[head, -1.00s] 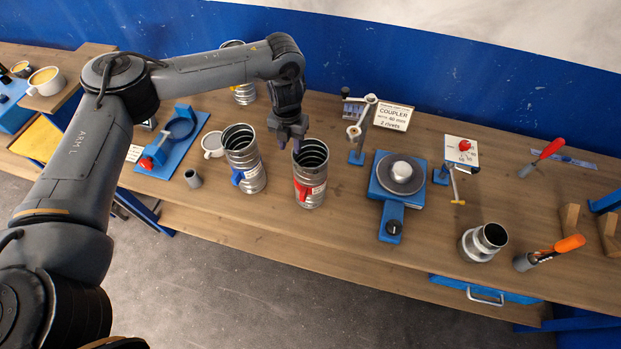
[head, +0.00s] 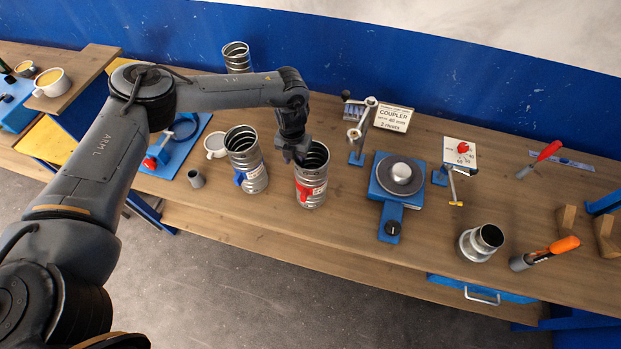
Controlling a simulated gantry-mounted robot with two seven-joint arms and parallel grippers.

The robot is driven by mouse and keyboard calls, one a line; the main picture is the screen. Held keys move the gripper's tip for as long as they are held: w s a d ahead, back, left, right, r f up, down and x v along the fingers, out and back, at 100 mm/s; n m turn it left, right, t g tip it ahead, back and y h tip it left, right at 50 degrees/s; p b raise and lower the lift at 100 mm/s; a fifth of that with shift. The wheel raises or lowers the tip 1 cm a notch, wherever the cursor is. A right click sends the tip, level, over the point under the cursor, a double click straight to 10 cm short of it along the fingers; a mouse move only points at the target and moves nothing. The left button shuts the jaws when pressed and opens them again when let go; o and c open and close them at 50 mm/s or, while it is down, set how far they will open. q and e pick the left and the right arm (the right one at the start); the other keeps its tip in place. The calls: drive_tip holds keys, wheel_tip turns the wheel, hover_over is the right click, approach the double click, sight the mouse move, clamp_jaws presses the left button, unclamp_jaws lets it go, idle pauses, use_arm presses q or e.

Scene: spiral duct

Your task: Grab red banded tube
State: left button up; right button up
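The red banded tube (head: 312,176) is a ribbed metal duct standing upright on the wooden bench, with a red band and a white label on its front. My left gripper (head: 293,156) points down at the tube's left rim. One finger seems to be at or inside the rim, but the fingertips are small and partly hidden, so I cannot tell whether it is open or touching. My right gripper is not in the head view.
A blue banded tube (head: 246,162) stands close on the left. A blue turntable device (head: 398,180) stands to the right. Another metal tube (head: 237,57) stands behind my arm.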

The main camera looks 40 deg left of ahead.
use_arm(q)
clamp_jaws()
drive_tip(key=shift+r, duration=0.1)
idle(1.1)
